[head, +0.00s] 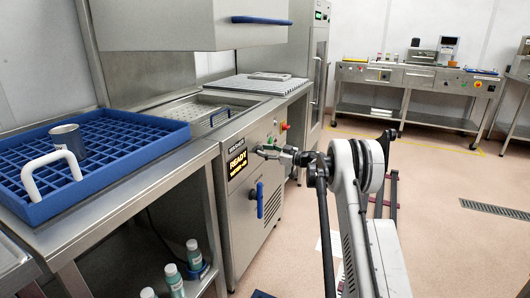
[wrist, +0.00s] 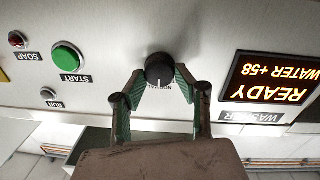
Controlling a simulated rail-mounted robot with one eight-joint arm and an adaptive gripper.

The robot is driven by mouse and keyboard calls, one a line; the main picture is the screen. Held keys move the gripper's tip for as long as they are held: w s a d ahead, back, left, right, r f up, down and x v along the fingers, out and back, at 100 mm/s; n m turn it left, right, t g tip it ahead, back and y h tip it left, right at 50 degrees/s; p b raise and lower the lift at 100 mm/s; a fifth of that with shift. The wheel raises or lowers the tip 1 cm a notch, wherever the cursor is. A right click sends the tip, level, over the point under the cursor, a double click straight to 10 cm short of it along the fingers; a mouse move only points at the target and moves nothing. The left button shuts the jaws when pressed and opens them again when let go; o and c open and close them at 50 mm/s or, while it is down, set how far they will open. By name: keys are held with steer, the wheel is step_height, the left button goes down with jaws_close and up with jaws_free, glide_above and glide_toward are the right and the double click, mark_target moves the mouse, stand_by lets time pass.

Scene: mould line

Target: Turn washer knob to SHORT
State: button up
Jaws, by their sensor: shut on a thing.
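The washer (head: 237,145) has a grey front panel with a lit display (head: 237,165) reading READY. In the wrist view, which shows the panel upside down, the display (wrist: 274,80) reads READY and WATER +58. The round black knob (wrist: 159,70) has a white pointer mark facing the bottom of the picture. A small label beside the mark is partly readable; I cannot make out its word. My gripper (wrist: 160,82) is shut on the knob, with a green-padded finger at each side. In the head view my gripper (head: 262,150) reaches the panel from the right.
A green START button (wrist: 67,57), a red SOAP light (wrist: 17,40) and a RUN light (wrist: 48,94) are on the panel. A blue handle (head: 260,200) is below the gripper. A blue rack (head: 110,170) stands left. The floor at right is clear.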

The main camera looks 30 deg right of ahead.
steer(key=n, duration=0.4)
steer(key=shift+n, duration=0.4)
steer(key=n, duration=0.5)
steer(key=shift+f, duration=0.15)
steer(key=shift+n, duration=0.3)
steer(key=o, duration=1.1)
steer(key=shift+o, duration=0.2)
steer(key=v, duration=1.2)
steer(key=shift+f, duration=0.2)
